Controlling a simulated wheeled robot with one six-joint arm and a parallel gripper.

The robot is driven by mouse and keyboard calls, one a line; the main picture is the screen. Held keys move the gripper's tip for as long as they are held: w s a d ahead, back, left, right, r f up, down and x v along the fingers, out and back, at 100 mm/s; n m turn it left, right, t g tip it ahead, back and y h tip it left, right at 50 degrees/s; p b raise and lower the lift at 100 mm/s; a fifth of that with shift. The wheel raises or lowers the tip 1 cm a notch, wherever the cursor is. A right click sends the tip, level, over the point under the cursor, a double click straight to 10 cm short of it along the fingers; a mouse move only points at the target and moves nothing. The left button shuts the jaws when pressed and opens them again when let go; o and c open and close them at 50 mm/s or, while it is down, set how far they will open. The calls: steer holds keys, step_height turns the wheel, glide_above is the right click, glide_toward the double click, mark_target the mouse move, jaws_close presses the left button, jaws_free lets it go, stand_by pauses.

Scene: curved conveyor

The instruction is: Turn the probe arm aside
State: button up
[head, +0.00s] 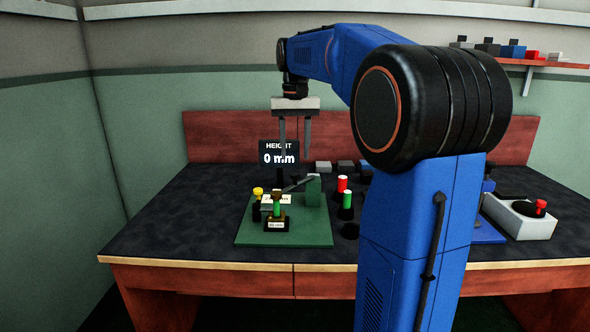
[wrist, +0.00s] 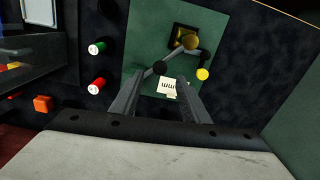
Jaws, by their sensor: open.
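The probe arm (head: 299,186) is a thin dark bar reaching from a green post (head: 313,191) toward a green cylinder (head: 277,209) in a black, labelled holder. In the wrist view the bar (wrist: 174,56) runs between a black knob (wrist: 160,68) and a yellowish round top (wrist: 190,42). My gripper (head: 294,150) is open and empty, pointing down above the green plate (head: 285,239). In the wrist view its fingers (wrist: 164,78) spread on either side of the black knob, seen from above. I cannot tell the height gap exactly; the post is partly hidden there.
A display (head: 279,153) reading "HEIGHT 0 mm" stands behind the plate. A yellow-topped knob (head: 258,192) is on the plate's left. Red (head: 342,184) and green (head: 347,200) cylinders stand to its right. A grey box with a red button (head: 540,207) is far right. The table's left is clear.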

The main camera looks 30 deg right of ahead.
mark_target(295, 173)
steer(key=shift+f, duration=3.15)
steer(key=shift+c, duration=0.7)
jaws_close()
